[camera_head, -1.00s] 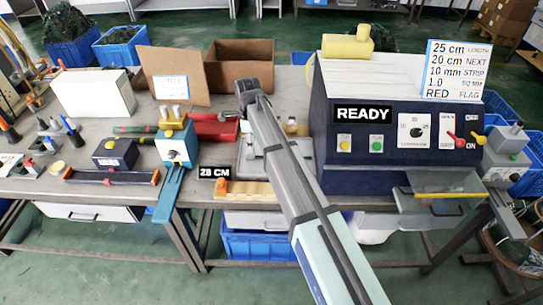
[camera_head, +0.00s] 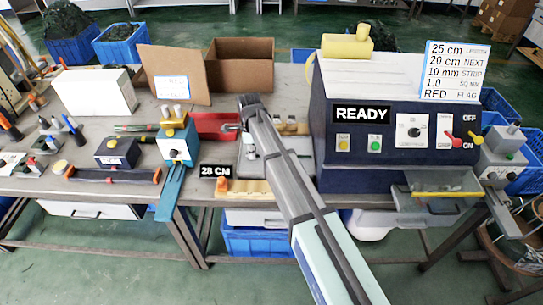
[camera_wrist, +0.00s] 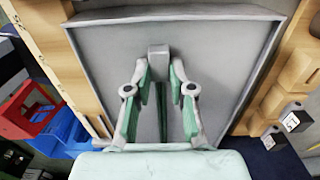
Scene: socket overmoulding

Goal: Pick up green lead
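Thin green pieces (camera_head: 130,128) lie on the table at left, behind the small dark box; I cannot tell whether one is the green lead. My gripper (camera_head: 238,126) is right of them, over the grey tray area between the red bin and the big dark machine. In the wrist view, my gripper (camera_wrist: 160,72) has its two fingers apart, with green on their inner sides. A grey block (camera_wrist: 158,50) shows between the fingertips, against the grey tray (camera_wrist: 105,60). I see no lead clearly held.
The dark machine (camera_head: 340,150) reading READY stands close right of my arm. A blue-and-white device (camera_head: 175,150) and a red bin (camera_head: 208,122) are at left. Open cardboard boxes (camera_head: 240,75) stand behind. A wooden block (camera_head: 245,190) lies at the front edge.

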